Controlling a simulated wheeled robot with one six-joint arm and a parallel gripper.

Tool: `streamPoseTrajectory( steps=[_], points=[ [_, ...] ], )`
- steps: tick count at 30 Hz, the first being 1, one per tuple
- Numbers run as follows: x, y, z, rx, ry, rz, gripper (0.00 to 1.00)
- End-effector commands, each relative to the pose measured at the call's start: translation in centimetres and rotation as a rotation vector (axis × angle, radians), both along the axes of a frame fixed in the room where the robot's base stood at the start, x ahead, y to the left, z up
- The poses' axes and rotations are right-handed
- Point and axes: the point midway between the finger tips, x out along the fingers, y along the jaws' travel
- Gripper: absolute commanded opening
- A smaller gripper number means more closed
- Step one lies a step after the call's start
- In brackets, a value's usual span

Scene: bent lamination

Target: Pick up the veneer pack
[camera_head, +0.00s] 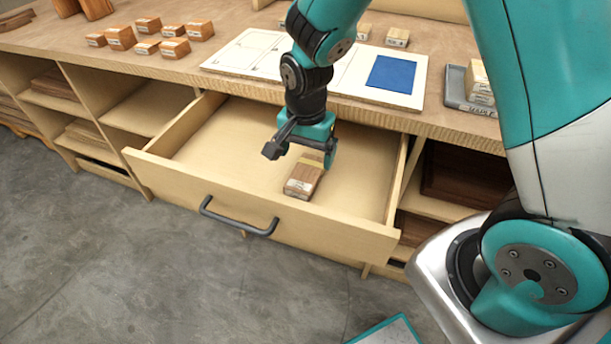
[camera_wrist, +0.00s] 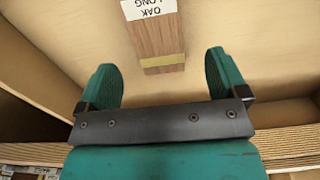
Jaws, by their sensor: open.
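The veneer pack (camera_head: 304,178) is a small wood-coloured block lying in the open drawer (camera_head: 225,140). In the wrist view the pack (camera_wrist: 158,38) has a white label reading "OAK LONG", upside down, and a yellowish band at its near end. Its far end is cut off by the picture's top edge. My gripper (camera_head: 302,158) is over the drawer, close to the pack. In the wrist view my gripper (camera_wrist: 164,82) is open, with one teal finger on each side of the pack's line and nothing between them. The head view does not show the exact height gap.
The drawer's front wall with its dark handle (camera_head: 238,222) and its side walls surround the pack. The bench above holds several small wood blocks (camera_head: 122,38), a white board with a blue rectangle (camera_head: 392,74) and a grey tray (camera_head: 456,92). The drawer's left part is bare.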

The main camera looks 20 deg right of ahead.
Motion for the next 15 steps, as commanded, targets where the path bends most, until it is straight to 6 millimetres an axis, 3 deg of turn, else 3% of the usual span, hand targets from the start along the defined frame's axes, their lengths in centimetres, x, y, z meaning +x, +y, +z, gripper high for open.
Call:
streamPoseTrajectory(
  steps=[10, 15],
  points=[
    [-0.5, 0.2, -4.5, -0.001, 0.004, 0.002, 0.92],
    [-0.5, 0.2, -5.4, 0.000, 0.001, 0.002, 0.92]
  ],
)
